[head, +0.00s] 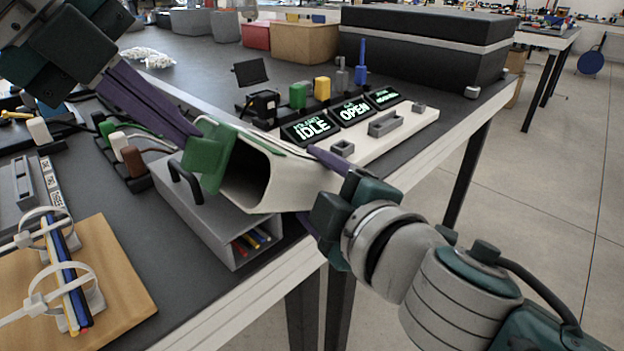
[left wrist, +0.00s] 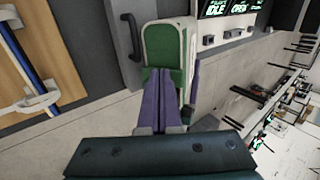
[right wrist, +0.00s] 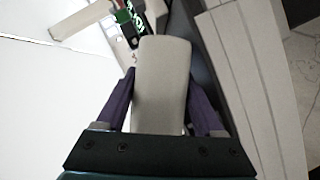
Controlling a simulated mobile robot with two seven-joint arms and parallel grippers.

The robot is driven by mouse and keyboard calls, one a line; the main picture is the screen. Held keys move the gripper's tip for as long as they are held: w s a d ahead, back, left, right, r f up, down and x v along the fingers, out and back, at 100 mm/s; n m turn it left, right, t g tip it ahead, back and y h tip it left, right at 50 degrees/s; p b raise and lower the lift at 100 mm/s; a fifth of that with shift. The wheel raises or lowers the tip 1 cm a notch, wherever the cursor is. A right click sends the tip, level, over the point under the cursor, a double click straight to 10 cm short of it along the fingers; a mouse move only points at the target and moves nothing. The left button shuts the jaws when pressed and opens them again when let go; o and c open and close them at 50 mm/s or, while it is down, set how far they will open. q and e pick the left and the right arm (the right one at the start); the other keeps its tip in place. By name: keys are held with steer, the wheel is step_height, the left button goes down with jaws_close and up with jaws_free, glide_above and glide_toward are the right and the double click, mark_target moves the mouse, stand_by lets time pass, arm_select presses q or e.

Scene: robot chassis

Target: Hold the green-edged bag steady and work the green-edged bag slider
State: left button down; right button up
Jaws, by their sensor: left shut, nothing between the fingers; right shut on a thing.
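The green-edged bag (head: 300,187) is an off-white pouch, tilted, with its open mouth facing me in the head view. Its green slider (head: 208,155) is at the left end of the mouth. My left gripper (head: 192,132) is shut and empty, its purple fingertips against or just at the slider; contact is unclear. In the left wrist view the shut fingers overlap the slider block (left wrist: 178,77). My right gripper (head: 318,190) is shut on the bag's right end. In the right wrist view its fingers flank the bag (right wrist: 162,75). The bag's inside is dark.
A grey box (head: 205,222) with a black handle stands under and left of the bag. Behind are a white panel (head: 385,145) with IDLE and OPEN displays and a large dark case (head: 425,45). A wooden board (head: 110,270) with tied cables lies front left. The table edge runs below the bag.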

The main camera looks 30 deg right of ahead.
mark_target(234, 172)
arm_select(q)
steer(key=shift+s+d, duration=0.35)
steer(key=shift+s, duration=0.55)
steer(key=shift+s+d, duration=0.3)
steer(key=shift+s, duration=0.6)
steer(key=shift+w, duration=0.1)
steer(key=shift+w+a, duration=0.25)
steer(key=shift+w, duration=0.3)
step_height(234, 172, up, 7)
stand_by(0.3)
arm_select(e)
steer(key=o, duration=1.5)
